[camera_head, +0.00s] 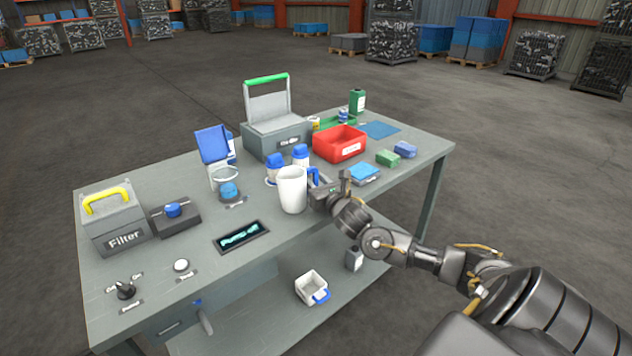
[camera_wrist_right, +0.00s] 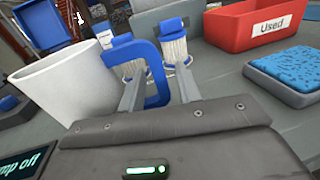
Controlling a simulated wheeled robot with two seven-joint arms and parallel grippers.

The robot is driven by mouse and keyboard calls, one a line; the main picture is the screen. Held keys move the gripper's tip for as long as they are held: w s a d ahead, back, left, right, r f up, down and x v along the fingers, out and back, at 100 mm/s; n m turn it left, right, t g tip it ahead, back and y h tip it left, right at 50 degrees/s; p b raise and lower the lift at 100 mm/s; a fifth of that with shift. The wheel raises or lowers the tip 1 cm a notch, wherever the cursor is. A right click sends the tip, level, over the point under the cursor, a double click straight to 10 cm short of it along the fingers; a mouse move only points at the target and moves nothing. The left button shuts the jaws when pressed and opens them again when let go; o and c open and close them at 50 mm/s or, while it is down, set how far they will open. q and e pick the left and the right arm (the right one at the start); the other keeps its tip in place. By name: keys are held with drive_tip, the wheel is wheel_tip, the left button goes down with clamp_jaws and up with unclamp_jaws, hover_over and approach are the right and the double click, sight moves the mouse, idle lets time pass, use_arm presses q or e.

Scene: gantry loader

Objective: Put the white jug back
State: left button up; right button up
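The white jug (camera_head: 292,190) is tall, with a blue handle on its right side, and is upright over the front middle of the workbench. I cannot tell whether its base touches the top. In the right wrist view the jug (camera_wrist_right: 62,85) fills the left side. My right gripper (camera_head: 330,190) is at the handle; in the wrist view its two fingers (camera_wrist_right: 160,88) sit on either side of the blue handle bar, close against it, one inside the loop. It looks shut on the handle. My left gripper is not in view.
A red "Used" bin (camera_head: 340,145) and a blue sponge pad (camera_head: 363,173) are to the right. A display (camera_head: 241,237) lies front left.

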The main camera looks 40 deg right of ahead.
drive_tip(key=shift+r, duration=0.15)
drive_tip(key=shift+s, duration=0.2)
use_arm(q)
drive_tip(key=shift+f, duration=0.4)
use_arm(e)
drive_tip(key=v, duration=1.1)
drive_tip(key=shift+s, duration=0.3)
drive_tip(key=shift+a, duration=0.1)
